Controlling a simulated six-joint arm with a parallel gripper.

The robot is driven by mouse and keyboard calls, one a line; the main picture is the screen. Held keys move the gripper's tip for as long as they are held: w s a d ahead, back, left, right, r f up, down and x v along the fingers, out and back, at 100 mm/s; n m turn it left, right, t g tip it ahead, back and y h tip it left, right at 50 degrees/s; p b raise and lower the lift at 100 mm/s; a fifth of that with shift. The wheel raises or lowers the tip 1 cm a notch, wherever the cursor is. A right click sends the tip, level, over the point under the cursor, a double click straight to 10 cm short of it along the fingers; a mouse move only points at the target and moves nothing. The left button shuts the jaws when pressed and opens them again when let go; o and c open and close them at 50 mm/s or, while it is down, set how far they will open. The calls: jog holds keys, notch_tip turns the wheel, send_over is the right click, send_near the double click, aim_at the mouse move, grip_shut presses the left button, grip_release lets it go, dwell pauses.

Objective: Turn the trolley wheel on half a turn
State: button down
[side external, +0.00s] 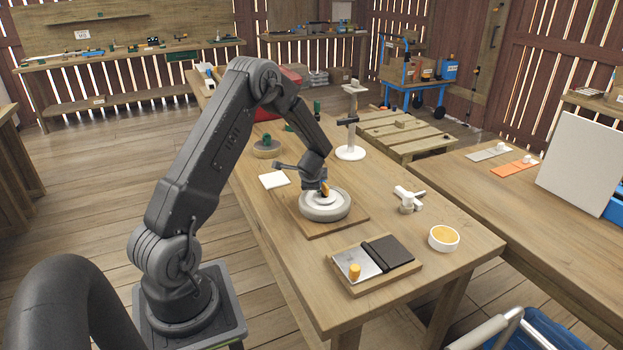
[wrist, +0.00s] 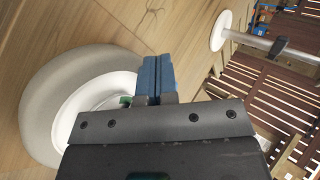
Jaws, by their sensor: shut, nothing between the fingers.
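The trolley wheel (side external: 325,211) is a grey tyre with a white hub, lying flat on a square wooden board (side external: 347,226) on the workbench. In the wrist view the wheel (wrist: 38,105) fills the left side, partly hidden by my gripper. My gripper (side external: 322,190) is low over the wheel's hub, with a small orange part beside its tip. In the wrist view the blue fingertips (wrist: 158,76) are pressed together with nothing between them, at the wheel's right side. I cannot tell whether they touch the wheel. A small green bit (wrist: 126,100) shows inside the hub.
A white post on a round base (side external: 350,153) stands behind the wheel. A white tile (side external: 274,180) lies to the left. A white three-armed knob (side external: 409,198), a bowl with orange contents (side external: 443,238) and a wooden tray (side external: 385,281) are at the right and front.

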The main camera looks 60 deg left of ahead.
jog(key=s, duration=0.4)
jog(key=shift+s+a, duration=0.15)
jog(key=shift+s, duration=0.05)
jog(key=s+r, duration=0.6)
jog(key=s, duration=0.1)
jog(key=shift+a+r, duration=0.3)
jog(key=shift+r, duration=0.1)
